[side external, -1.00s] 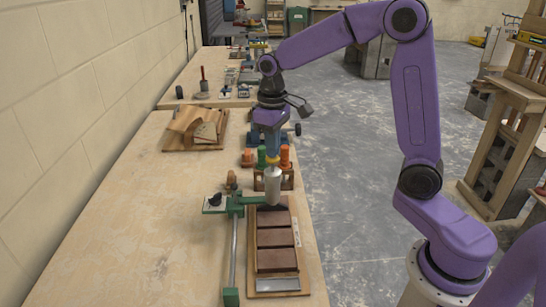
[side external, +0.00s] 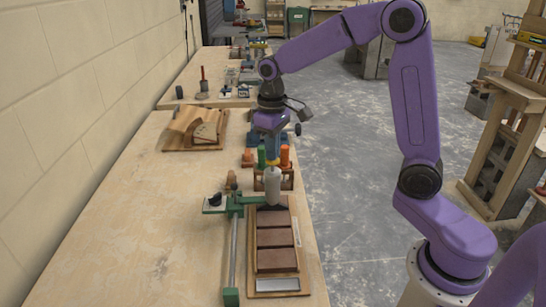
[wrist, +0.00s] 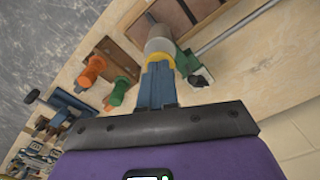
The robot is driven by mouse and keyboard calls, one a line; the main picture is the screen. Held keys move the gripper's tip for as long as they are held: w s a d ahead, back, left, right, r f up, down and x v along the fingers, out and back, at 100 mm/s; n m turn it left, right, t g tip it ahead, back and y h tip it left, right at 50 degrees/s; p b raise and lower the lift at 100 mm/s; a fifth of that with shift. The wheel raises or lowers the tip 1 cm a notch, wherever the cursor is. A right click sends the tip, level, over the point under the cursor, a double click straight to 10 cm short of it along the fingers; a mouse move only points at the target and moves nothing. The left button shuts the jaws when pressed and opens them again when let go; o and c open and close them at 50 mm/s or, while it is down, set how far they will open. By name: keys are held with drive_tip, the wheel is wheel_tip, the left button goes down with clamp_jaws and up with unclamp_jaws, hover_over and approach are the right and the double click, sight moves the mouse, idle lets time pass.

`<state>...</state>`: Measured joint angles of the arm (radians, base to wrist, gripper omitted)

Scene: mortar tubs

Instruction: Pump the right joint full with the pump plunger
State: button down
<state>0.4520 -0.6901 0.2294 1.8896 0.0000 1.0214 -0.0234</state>
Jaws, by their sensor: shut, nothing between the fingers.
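The pump (side external: 272,184) is a pale grey cylinder with a yellow plunger top (side external: 262,158), standing upright over the far end of a row of reddish-brown bricks (side external: 277,260). The pump also shows in the wrist view (wrist: 159,42). My gripper (side external: 271,160) points down with its blue fingers together, directly above the plunger. In the wrist view the fingertips (wrist: 158,68) meet the yellow ring (wrist: 157,58); whether they press on it I cannot tell. Dark joints run between the bricks. The pump and the gripper hide the joint beneath, and its fill cannot be seen.
A green clamp-like frame (side external: 231,297) with a long metal rod stands left of the bricks. A wooden rack (side external: 287,182) with orange and green handled items is close behind the pump. The left tabletop is clear.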

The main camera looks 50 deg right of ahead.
drive_tip(key=shift+f, duration=0.2)
drive_tip(key=shift+r, duration=0.65)
drive_tip(key=shift+f, duration=0.15)
idle(0.4)
